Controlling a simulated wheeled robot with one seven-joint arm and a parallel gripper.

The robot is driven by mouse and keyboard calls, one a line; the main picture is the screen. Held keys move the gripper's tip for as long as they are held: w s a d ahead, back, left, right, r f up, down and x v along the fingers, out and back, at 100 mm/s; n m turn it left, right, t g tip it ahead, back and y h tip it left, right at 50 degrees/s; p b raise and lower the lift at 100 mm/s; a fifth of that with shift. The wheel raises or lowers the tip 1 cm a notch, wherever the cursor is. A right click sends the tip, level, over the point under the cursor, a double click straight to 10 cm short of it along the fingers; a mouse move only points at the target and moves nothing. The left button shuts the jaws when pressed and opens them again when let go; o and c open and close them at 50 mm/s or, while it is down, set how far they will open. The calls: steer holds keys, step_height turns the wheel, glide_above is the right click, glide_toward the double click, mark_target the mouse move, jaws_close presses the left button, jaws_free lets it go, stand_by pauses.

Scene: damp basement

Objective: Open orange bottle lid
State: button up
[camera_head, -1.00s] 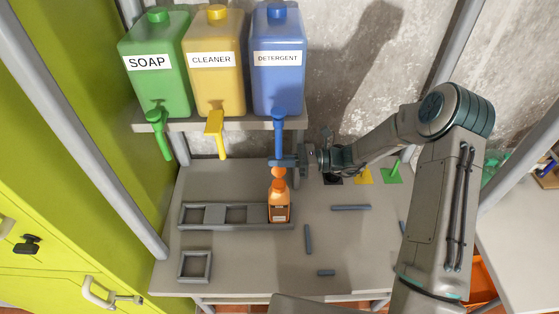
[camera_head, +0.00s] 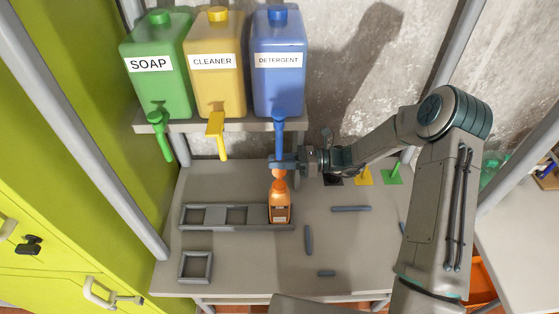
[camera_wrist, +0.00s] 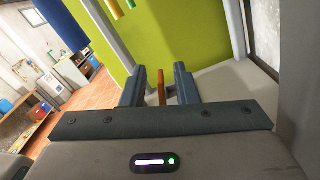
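The orange bottle (camera_head: 280,207) stands upright in the right end of a grey rack on the table. Its orange top (camera_head: 279,174) shows just below my gripper (camera_head: 282,163), which reaches in from the right above the bottle. In the wrist view, a narrow orange piece (camera_wrist: 161,88) stands between the two dark fingers of my gripper (camera_wrist: 159,86), with a visible gap on each side. The fingers are apart and do not visibly touch it. My gripper partly hides the area around the lid in the head view.
The grey rack (camera_head: 187,217) has empty slots left of the bottle. Green soap (camera_head: 158,90), yellow cleaner (camera_head: 216,85) and blue detergent (camera_head: 278,85) containers stand on a shelf behind, the blue spout close to my gripper. A small grey frame (camera_head: 195,266) and several bars lie on the table.

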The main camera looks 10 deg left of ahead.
steer(key=shift+d, duration=0.1)
steer(key=b+v, duration=0.4)
steer(key=v, duration=0.9)
steer(key=shift+d, duration=0.35)
steer(key=shift+s, duration=0.1)
steer(key=s+d+r+n+t+h+b, duration=0.1)
steer(key=s+d+r+n+t+h, duration=0.3)
steer(key=s, duration=0.8)
steer(key=s+d+r+n+t+h+b, duration=0.1)
steer(key=s+d+r+n+t+h, duration=0.3)
steer(key=n, duration=1.1)
steer(key=s+d+r+h, duration=0.3)
steer(key=s+d+h, duration=0.3)
steer(key=s+h, duration=0.2)
steer(key=shift+d+r+n+h, duration=0.2)
steer(key=shift+r+n+h, duration=0.15)
steer(key=shift+h, duration=0.35)
